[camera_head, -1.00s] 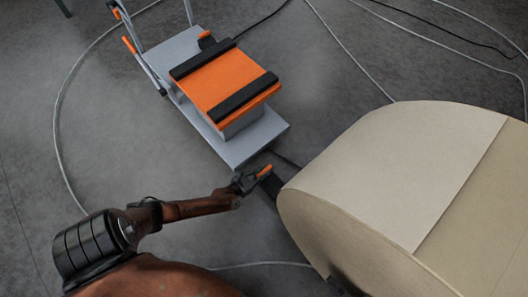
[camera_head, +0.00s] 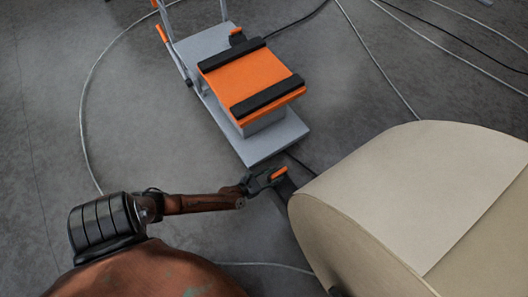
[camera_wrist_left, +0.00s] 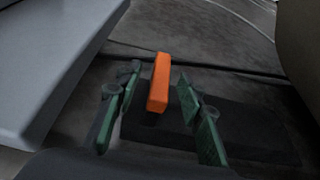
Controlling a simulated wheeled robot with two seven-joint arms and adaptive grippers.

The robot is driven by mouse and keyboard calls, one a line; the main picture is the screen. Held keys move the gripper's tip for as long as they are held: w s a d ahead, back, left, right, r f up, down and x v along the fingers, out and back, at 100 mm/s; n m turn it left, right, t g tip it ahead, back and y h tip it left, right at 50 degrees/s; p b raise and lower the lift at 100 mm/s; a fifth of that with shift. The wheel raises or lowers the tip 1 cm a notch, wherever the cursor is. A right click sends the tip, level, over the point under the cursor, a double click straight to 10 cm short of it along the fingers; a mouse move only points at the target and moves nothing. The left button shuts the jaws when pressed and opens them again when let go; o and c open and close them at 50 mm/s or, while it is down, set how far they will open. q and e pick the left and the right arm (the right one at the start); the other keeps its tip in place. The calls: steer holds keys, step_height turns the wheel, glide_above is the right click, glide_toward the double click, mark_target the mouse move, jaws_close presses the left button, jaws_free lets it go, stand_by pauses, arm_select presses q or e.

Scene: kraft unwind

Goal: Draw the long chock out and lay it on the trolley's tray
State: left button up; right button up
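The long chock (camera_head: 286,187) is a dark bar with an orange grip (camera_head: 279,173), lying on the floor at the left edge of the big kraft roll (camera_head: 415,190). In the left wrist view the dark chock body (camera_wrist_left: 245,132) lies under and beyond the fingers, and the orange grip (camera_wrist_left: 159,84) stands between them. My left gripper (camera_head: 264,181) is open around the grip, with a gap on each side. The trolley (camera_head: 262,147) stands behind, carrying an orange plate (camera_head: 248,82) with two black strips on a grey box. My right gripper is not in view.
The trolley's grey deck edge (camera_wrist_left: 45,85) is close to the left of the left gripper, and the roll is close on the right. Cables (camera_head: 90,110) lie across the grey floor. A small dark piece with orange (camera_head: 237,36) sits at the trolley's back.

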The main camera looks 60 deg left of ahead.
arm_select(q)
steer(key=v, duration=0.9)
steer(key=shift+s, duration=0.15)
